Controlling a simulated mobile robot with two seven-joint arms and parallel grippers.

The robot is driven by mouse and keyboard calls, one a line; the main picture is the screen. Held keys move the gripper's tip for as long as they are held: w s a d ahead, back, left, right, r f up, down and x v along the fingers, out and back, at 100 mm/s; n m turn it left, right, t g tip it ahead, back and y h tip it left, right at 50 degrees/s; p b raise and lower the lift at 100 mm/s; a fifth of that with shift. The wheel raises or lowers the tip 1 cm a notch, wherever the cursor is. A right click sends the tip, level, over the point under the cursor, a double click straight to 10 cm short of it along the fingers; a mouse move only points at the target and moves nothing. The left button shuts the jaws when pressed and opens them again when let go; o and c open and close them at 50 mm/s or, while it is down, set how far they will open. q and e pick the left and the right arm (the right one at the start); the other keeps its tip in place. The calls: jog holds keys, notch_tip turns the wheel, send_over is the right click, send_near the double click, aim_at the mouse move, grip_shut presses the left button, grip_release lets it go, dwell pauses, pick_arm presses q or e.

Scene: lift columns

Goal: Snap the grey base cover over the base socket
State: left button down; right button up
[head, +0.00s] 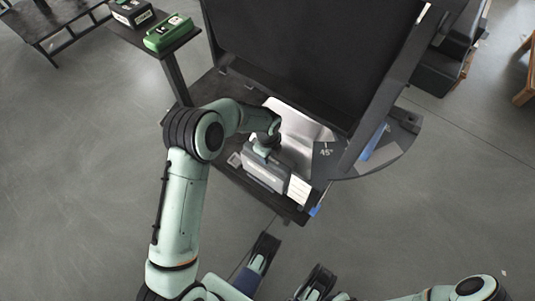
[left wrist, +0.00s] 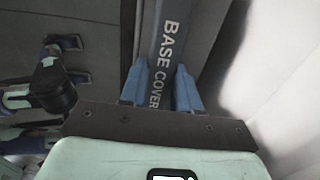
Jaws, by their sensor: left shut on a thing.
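The grey base cover (left wrist: 167,60) is a long bar with white BASE COVER lettering in the left wrist view. My left gripper (left wrist: 160,88) is shut on it, with one blue fingertip on each side. In the head view my left gripper (head: 263,154) reaches down to the low shelf under the dark machine, at a grey block that looks like the cover (head: 265,177). I cannot make out the base socket or tell whether the cover touches it. My right gripper is not in view.
The large dark panel (head: 312,55) stands above and behind the left gripper. A bright metal surface (head: 300,128) lies right behind it. A plate marked 45° (head: 329,154) juts out on the right. A side stand holds a green box (head: 168,33). Open floor lies left and right.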

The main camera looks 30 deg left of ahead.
pick_arm(q)
jog(key=shift+f, duration=0.15)
dwell(0.8)
jog(key=shift+c, duration=1.2)
grip_release()
jog(key=shift+r+p, duration=2.7)
jog(key=shift+r, duration=1.6)
jog(key=shift+s+f, duration=0.1)
